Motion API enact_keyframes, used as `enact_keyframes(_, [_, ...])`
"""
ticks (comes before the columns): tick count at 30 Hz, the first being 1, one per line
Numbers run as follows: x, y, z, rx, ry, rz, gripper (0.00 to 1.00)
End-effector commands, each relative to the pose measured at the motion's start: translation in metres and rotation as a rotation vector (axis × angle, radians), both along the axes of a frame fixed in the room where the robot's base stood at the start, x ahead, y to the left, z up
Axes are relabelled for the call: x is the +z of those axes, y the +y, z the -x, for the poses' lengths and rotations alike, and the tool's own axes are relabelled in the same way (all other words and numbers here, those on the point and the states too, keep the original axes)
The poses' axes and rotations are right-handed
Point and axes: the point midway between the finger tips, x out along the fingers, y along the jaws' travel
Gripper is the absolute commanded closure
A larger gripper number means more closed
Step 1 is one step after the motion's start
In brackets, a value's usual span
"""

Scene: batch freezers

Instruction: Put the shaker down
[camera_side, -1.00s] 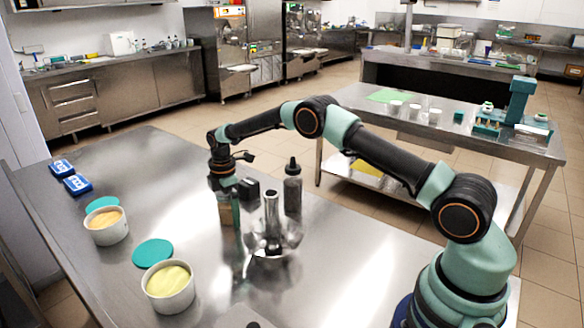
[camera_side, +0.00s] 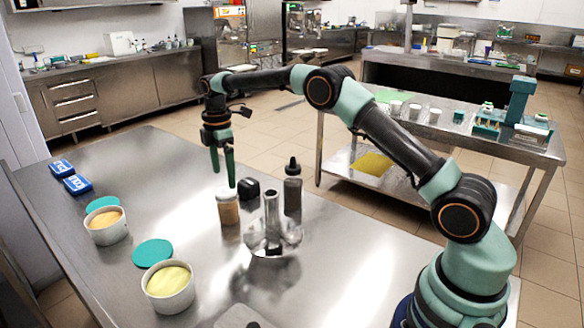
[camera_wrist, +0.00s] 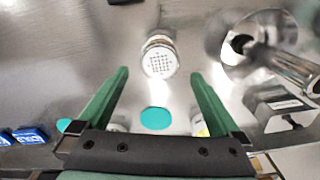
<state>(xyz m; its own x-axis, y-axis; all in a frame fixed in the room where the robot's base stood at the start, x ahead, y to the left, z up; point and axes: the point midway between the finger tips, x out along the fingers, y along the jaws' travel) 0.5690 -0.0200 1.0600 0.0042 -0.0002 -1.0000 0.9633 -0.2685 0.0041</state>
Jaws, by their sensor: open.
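The shaker (camera_side: 228,208), a small jar with brown contents and a pale lid, stands upright on the steel table. In the wrist view its perforated white top (camera_wrist: 160,62) shows ahead of the fingertips. My gripper (camera_side: 224,180) is above the shaker, pointing down, with its green fingers apart and nothing between them. In the wrist view my gripper (camera_wrist: 158,82) is also open and empty.
A steel bowl-shaped piece with an upright cylinder (camera_side: 271,225) stands just right of the shaker. A dark-capped bottle (camera_side: 292,190) and a small black object (camera_side: 249,189) are behind. Two tubs (camera_side: 168,288) (camera_side: 107,227) and teal lids (camera_side: 153,253) lie left.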

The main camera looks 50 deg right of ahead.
Motion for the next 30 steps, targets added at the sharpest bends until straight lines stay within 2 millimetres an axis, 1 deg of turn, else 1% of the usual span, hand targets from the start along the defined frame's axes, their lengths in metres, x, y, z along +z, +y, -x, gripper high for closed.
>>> enact_keyframes(5, [0.038, 0.002, 0.012, -0.104, -0.046, -0.001, 0.0])
enact_keyframes(8, [0.067, 0.005, 0.027, -0.207, -0.086, -0.007, 0.0])
enact_keyframes(9, [0.078, 0.005, 0.035, -0.252, -0.101, -0.011, 0.0])
enact_keyframes(12, [0.103, 0.008, 0.055, -0.359, -0.14, -0.024, 0.0])
enact_keyframes(14, [0.115, 0.009, 0.069, -0.423, -0.163, -0.033, 0.0])
enact_keyframes(15, [0.123, 0.01, 0.079, -0.466, -0.181, -0.041, 0.0])
enact_keyframes(18, [0.139, 0.012, 0.105, -0.572, -0.218, -0.063, 0.0])
enact_keyframes(20, [0.146, 0.013, 0.121, -0.636, -0.24, -0.078, 0.0])
enact_keyframes(21, [0.15, 0.013, 0.133, -0.679, -0.255, -0.089, 0.0])
enact_keyframes(23, [0.155, 0.014, 0.15, -0.742, -0.276, -0.107, 0.0])
enact_keyframes(24, [0.157, 0.015, 0.161, -0.782, -0.289, -0.12, 0.0])
enact_keyframes(26, [0.158, 0.016, 0.178, -0.845, -0.31, -0.14, 0.0])
enact_keyframes(27, [0.158, 0.016, 0.19, -0.888, -0.323, -0.155, 0.0])
enact_keyframes(30, [0.154, 0.018, 0.218, -0.991, -0.353, -0.195, 0.0])
